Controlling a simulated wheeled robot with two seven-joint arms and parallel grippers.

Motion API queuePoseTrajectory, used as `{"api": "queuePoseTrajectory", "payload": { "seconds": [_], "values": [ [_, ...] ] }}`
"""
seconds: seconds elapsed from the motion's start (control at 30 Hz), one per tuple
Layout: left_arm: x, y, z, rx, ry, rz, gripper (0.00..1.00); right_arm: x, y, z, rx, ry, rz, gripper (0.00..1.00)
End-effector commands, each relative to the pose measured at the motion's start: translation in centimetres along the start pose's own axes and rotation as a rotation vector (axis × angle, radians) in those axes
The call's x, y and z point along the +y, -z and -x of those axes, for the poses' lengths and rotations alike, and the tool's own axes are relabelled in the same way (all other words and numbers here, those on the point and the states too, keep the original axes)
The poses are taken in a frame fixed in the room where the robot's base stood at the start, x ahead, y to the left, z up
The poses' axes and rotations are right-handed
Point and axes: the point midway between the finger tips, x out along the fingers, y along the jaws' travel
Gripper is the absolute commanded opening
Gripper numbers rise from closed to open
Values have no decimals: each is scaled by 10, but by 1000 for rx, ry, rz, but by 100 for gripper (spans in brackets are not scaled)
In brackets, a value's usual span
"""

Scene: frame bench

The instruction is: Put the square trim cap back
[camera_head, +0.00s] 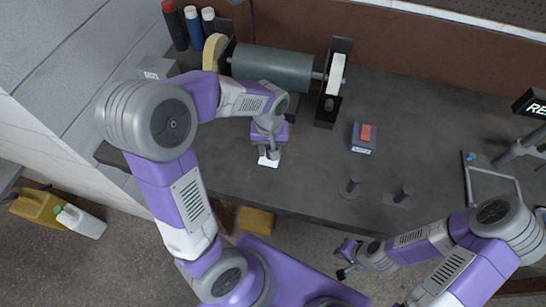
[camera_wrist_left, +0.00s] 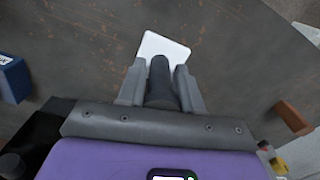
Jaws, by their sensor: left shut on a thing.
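My left gripper (camera_head: 269,152) is over the bench left of its middle, pointing down. It is shut on the dark round handle (camera_wrist_left: 161,82) of a white square piece, which I take to be the square trim cap (camera_head: 268,162). In the left wrist view, the white square (camera_wrist_left: 165,46) shows beyond the fingertips. Whether it touches the bench I cannot tell. My right gripper (camera_head: 343,262) is low, in front of the bench's near edge, with its fingers apart and empty.
A grey roller (camera_head: 271,68) on black stands lies behind my left gripper. A grey frame (camera_head: 493,174) lies farther right. Bench between is clear.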

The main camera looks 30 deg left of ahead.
Motion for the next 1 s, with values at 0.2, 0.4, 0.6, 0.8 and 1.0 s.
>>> {"api": "queuePoseTrajectory", "payload": {
  "seconds": [0.2, 0.4, 0.6, 0.8, 1.0],
  "values": [
    [0, 0, -27, 0, 1, -1, 2, 2, 0, -6, 0, 0, 0, 0],
    [0, 0, -55, 0, 1, -1, 2, 4, 1, -12, 1, 0, 0, 0],
    [0, 1, -62, 2, -1, -1, 2, 4, 1, -12, 1, 0, 0, 0],
    [0, 1, -63, 2, -1, -1, 2, 5, 1, -13, 1, 0, 0, 0],
    [0, 0, -64, 2, -1, -1, 53, 5, 1, -14, 1, 0, 0, 0]
  ]
}}
